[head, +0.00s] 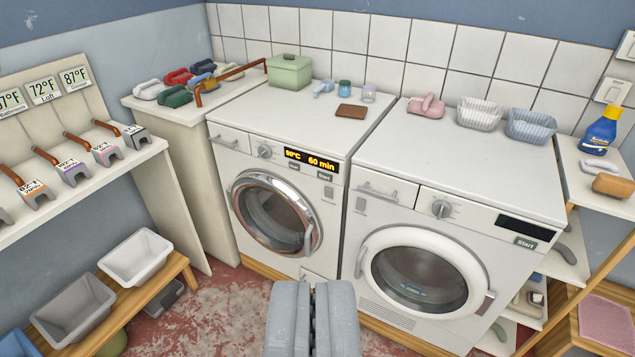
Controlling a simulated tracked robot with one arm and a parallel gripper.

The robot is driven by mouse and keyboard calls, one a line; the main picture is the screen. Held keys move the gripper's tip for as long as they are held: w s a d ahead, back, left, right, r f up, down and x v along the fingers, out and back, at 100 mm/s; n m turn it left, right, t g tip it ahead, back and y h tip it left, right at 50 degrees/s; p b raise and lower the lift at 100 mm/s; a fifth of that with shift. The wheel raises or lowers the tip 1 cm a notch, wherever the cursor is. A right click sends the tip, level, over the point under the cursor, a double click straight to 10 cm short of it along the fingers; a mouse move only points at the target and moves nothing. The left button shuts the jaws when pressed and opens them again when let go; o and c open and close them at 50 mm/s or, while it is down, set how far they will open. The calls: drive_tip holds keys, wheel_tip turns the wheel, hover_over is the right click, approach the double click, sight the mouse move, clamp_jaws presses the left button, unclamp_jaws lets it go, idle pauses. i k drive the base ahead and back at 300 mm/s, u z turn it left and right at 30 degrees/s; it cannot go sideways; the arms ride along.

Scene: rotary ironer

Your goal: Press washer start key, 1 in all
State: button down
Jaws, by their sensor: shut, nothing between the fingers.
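Two white front-loading machines stand side by side. The left machine (240,185) has a lit display (310,161) reading about 90°C and 60 min, with a small start key (324,177) below it. The right machine (457,213) has a dark display (525,228) and a key marked Start (525,242) under it. No label in view says which is the washer. Both round doors look closed. My gripper (312,287) is at the bottom centre, its two grey fingers together and empty. It appears in front of the machines, below both start keys, touching neither.
A green box (289,72), small jars and a brown block (351,111) sit on the left machine. Two baskets (480,112) and a pink iron-like object (427,106) sit on the right one. A bench with bins (135,257) stands left. Red floor (215,310) lies open.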

sight(328, 177)
drive_tip(key=z, duration=0.05)
drive_tip(key=i, duration=1)
drive_tip(key=u, duration=0.05)
